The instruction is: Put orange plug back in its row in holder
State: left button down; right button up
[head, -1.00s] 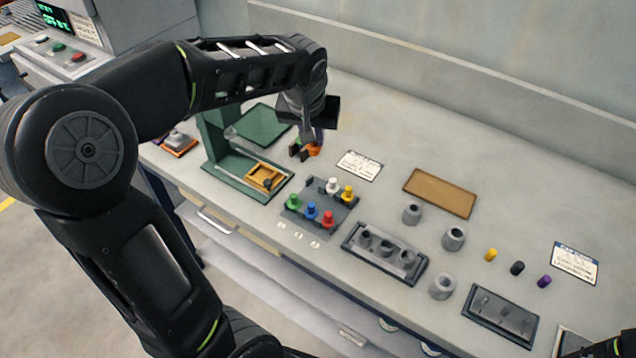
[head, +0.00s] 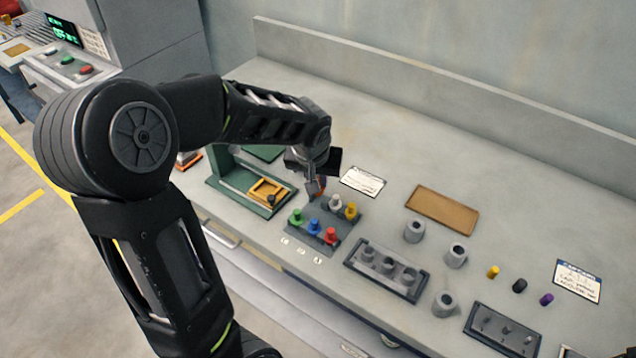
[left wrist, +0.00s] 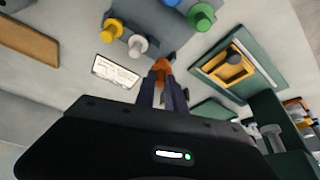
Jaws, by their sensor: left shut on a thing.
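My left gripper (head: 314,190) is shut on the orange plug (head: 321,184), just above the back left part of the grey holder (head: 345,229). In the left wrist view the orange plug (left wrist: 161,66) shows between the fingertips, with the holder (left wrist: 155,22) beyond it. The holder bears a white plug (head: 335,202) and a yellow plug (head: 351,211) at the back. A green plug (head: 296,216), a blue plug (head: 314,227) and a red plug (head: 331,236) stand in front. The gripper hides the holder's back left spot. My right gripper is out of view.
A green stand with a yellow frame (head: 268,190) is close on the left. A white card (head: 363,181) lies behind the holder. A dark tray with grey parts (head: 385,285), loose grey cylinders (head: 414,231) and a brown mat (head: 442,210) lie to the right.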

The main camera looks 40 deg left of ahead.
pick_arm(q)
notch_tip(320, 180, down, 2)
jog(key=shift+f, duration=0.2)
jog(key=shift+f+b, duration=0.5)
jog(key=shift+b, duration=0.2)
jog(key=c, duration=1.4)
grip_release()
jog(key=shift+r, duration=0.1)
jog(key=shift+r+p, duration=0.6)
jog(key=shift+p, duration=0.25)
jog(key=shift+r, duration=0.25)
jog(key=b+v, duration=0.1)
jog(key=v, duration=1)
